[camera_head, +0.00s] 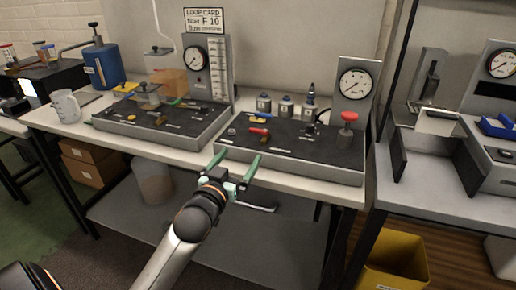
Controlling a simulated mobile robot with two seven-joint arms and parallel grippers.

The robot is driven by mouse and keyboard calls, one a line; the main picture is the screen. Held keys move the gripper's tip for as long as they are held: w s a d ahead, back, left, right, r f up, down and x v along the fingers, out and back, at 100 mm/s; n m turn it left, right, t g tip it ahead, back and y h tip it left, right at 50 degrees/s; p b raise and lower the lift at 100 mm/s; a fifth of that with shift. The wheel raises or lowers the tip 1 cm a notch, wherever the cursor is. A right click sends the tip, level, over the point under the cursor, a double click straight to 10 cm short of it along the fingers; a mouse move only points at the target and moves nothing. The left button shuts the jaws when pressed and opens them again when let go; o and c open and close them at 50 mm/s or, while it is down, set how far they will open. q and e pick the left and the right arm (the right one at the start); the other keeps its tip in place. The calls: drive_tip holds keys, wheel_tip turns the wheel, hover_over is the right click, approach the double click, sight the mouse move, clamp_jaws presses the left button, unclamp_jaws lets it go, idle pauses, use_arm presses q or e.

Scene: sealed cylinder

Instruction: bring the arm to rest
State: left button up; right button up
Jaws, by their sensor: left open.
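My left gripper (234,165) has green fingers spread apart with nothing between them. It is at the front edge of the white workbench (180,157), in front of the right-hand dark test panel (290,150). My left arm comes up from the bottom of the view. A small red-handled part (260,132) lies on the panel just beyond the fingers. My right gripper is not in view.
A red-knobbed valve (348,118) and a dial gauge (354,84) stand at the panel's right end. Several small cylinders stand behind it. Left are another panel (150,139), a clear jug (66,106) and a blue cylinder (103,66). A yellow bin (398,262) stands on the floor.

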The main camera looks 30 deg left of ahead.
use_arm(q)
drive_tip(key=s+d+f+m+g+h+p, duration=0.25)
drive_tip(key=s+d+f, duration=0.2)
drive_tip(key=f, duration=0.25)
drive_tip(key=s+d+f+m+g+h+p, duration=0.1)
drive_tip(key=s+d+f+g+h+p, duration=0.1)
drive_tip(key=s+d+f+p, duration=0.45)
drive_tip(key=s+d+f+m+g+h, duration=0.1)
drive_tip(key=s+d+f+g+h, duration=0.1)
drive_tip(key=s+d+f+g, duration=0.2)
drive_tip(key=s+d+f, duration=0.3)
drive_tip(key=s+f, duration=0.2)
drive_tip(key=s, duration=0.1)
drive_tip(key=shift+s+d+f+p, duration=0.3)
drive_tip(key=shift+s+d+p, duration=0.05)
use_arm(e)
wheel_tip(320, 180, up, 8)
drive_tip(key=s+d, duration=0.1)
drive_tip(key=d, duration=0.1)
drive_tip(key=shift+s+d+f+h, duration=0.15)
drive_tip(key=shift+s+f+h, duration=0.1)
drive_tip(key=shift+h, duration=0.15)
